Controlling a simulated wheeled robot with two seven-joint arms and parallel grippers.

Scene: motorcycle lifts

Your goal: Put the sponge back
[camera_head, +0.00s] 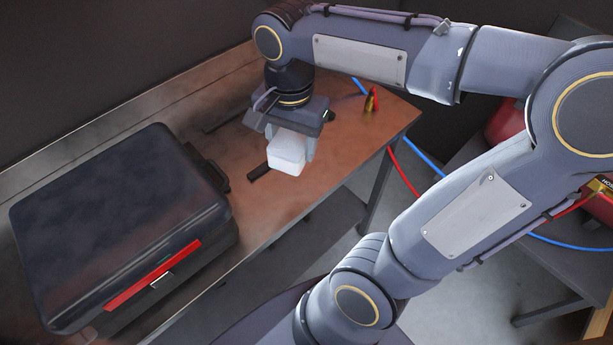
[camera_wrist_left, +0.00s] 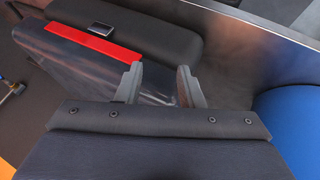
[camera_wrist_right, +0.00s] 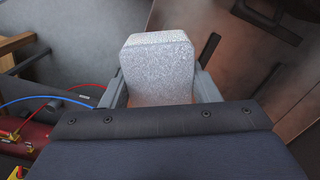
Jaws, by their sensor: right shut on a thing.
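A white block-shaped sponge (camera_head: 287,152) is held in my right gripper (camera_head: 291,147) over the brown workbench (camera_head: 345,135). The sponge (camera_wrist_right: 158,70) fills the space between the right gripper's fingers in the right wrist view, with the bench top beneath it. I cannot tell exactly how high it is above the bench. My left gripper (camera_wrist_left: 159,84) is open and empty in the left wrist view, with the black case behind its fingers. The left gripper does not show in the head view.
A black case (camera_head: 115,215) with a red strip stands shut on the bench at the left. Dark bars lie on the bench near the sponge. A small red and yellow item (camera_head: 371,101) stands at the bench's right end. Red and blue hoses hang to the right.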

